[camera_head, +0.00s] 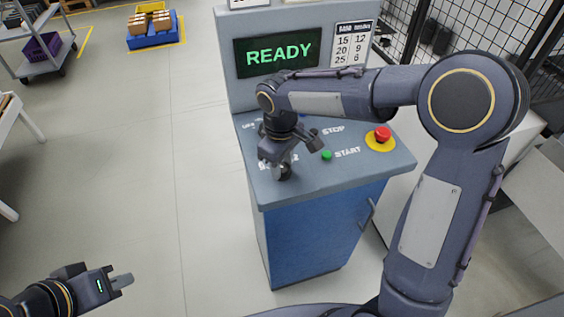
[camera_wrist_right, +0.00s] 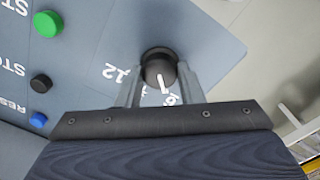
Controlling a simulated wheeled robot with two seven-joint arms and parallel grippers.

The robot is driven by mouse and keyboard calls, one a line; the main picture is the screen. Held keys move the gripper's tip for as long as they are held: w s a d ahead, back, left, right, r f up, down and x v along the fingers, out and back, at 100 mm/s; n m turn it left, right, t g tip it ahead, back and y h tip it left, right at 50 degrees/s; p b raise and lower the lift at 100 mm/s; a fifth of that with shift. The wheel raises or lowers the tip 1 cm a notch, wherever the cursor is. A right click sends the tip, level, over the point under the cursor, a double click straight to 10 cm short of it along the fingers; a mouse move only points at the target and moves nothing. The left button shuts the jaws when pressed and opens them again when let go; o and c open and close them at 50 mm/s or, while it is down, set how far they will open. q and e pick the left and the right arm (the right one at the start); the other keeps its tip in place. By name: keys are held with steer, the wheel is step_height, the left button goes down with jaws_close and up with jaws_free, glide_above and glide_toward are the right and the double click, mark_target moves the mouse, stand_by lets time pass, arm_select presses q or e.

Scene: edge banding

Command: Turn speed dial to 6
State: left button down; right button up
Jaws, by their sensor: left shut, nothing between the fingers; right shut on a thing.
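The speed dial (camera_wrist_right: 158,68) is a round black knob with a white pointer line, near the front left corner of the console top. In the right wrist view its pointer aims down and slightly right, toward a partly hidden printed number; "12" is printed at its left. My right gripper (camera_wrist_right: 157,85) is shut on the dial, one finger on each side. In the head view the right gripper (camera_head: 283,172) reaches down over the console and largely hides the dial. My left gripper (camera_head: 122,281) is shut and empty at the lower left, away from the console.
The console (camera_head: 330,185) carries a green START button (camera_head: 327,155), a red emergency button (camera_head: 382,134) on yellow and a screen (camera_head: 276,52) reading READY. A black button (camera_wrist_right: 41,83) and a blue button (camera_wrist_right: 38,119) show in the right wrist view.

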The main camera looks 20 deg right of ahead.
steer(key=o, duration=1)
steer(key=shift+r, duration=0.1)
step_height(320, 180, up, 8)
steer(key=shift+a+f+b, duration=0.15)
steer(key=shift+f+b, duration=0.1)
steer(key=shift+b, duration=0.1)
steer(key=shift+r, duration=0.1)
